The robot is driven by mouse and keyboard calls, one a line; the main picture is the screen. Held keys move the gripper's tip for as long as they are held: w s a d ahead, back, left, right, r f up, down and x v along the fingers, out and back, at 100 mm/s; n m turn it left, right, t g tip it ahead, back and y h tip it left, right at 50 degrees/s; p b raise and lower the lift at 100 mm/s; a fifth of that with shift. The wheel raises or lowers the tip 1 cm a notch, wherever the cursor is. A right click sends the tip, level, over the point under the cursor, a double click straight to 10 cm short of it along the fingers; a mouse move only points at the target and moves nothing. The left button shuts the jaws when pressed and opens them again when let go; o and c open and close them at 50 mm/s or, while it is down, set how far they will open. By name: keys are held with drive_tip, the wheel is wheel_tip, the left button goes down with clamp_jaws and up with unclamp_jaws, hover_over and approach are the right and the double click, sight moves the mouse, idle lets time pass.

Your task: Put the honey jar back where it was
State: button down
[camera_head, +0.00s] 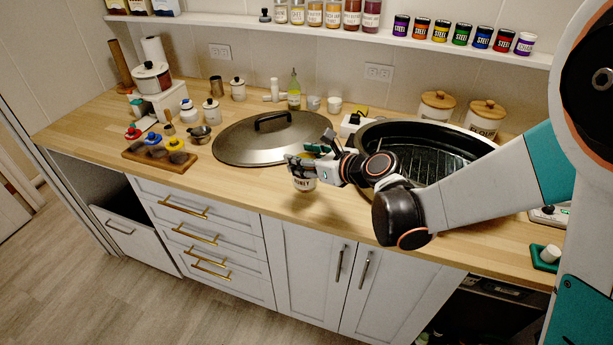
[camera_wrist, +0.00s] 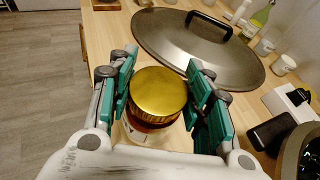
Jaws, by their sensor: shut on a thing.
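The honey jar (camera_wrist: 158,97) has a gold lid and sits between the two fingers in the wrist view. The jar is upright or nearly so. I cannot tell whether its base touches the wooden counter (camera_head: 240,187).
A large grey lid (camera_head: 262,150) lies behind the gripper. A black roasting pan (camera_head: 440,140) stands to the right, close to my arm. Spice jars line the shelf (camera_head: 385,39) above. The front counter strip left of the jar is clear.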

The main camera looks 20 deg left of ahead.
drive_tip(key=shift+f+b, duration=0.8)
drive_tip(key=shift+f, duration=1.85)
drive_tip(key=shift+f, duration=0.2)
drive_tip(key=c, duration=0.8)
unclamp_jaws()
drive_tip(key=shift+r, duration=0.15)
